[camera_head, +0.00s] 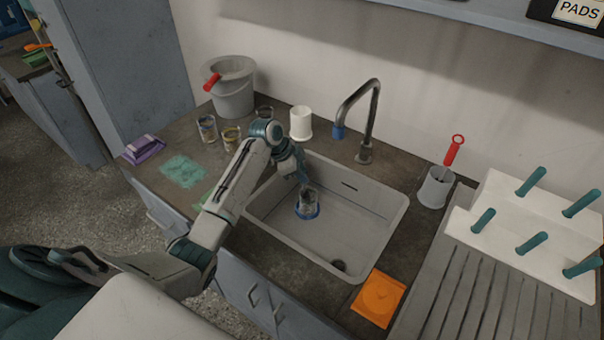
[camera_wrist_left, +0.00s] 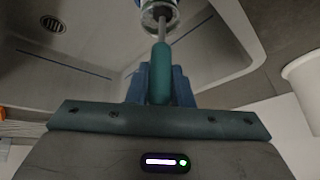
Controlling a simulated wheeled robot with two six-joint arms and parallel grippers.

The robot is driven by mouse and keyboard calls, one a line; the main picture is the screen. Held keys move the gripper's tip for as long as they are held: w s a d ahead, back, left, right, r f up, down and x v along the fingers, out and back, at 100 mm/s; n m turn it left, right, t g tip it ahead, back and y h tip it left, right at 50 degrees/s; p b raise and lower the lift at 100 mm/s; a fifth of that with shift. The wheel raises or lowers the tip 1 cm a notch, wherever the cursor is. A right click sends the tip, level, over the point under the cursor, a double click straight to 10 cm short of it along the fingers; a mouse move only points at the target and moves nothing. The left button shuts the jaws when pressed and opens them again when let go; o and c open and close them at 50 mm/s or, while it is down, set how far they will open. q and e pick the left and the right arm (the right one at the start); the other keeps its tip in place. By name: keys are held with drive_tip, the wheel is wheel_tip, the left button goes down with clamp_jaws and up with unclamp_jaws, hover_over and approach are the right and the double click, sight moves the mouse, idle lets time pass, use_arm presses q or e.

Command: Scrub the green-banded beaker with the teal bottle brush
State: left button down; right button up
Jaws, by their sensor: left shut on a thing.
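My left gripper (camera_head: 303,180) reaches down over the sink. In the left wrist view it (camera_wrist_left: 160,88) is shut on the teal handle of the bottle brush (camera_wrist_left: 161,65). The brush's shaft runs into the mouth of a clear beaker (camera_wrist_left: 158,14); its bristle end is hard to make out. In the head view this beaker (camera_head: 308,206) stands in the sink and shows a blue band near its base, not a green one. On the counter a glass beaker (camera_head: 231,139) has a yellowish band. Another beaker (camera_head: 207,129) stands left of it. My right gripper is out of view.
The sink (camera_head: 350,230) has a tap (camera_head: 368,115) behind it. A grey bucket (camera_head: 233,95), white cup (camera_head: 301,123), purple item (camera_head: 144,149) and teal mat (camera_head: 183,171) are left. An orange pad (camera_head: 379,298), red-handled brush in a cup (camera_head: 436,188) and pegged rack (camera_head: 500,250) are right.

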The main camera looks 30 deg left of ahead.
use_arm(q)
wheel_tip(320, 180, up, 10)
drive_tip(key=s, duration=0.1)
drive_tip(key=shift+s+f, duration=0.15)
drive_tip(key=shift+s, duration=0.05)
idle(0.5)
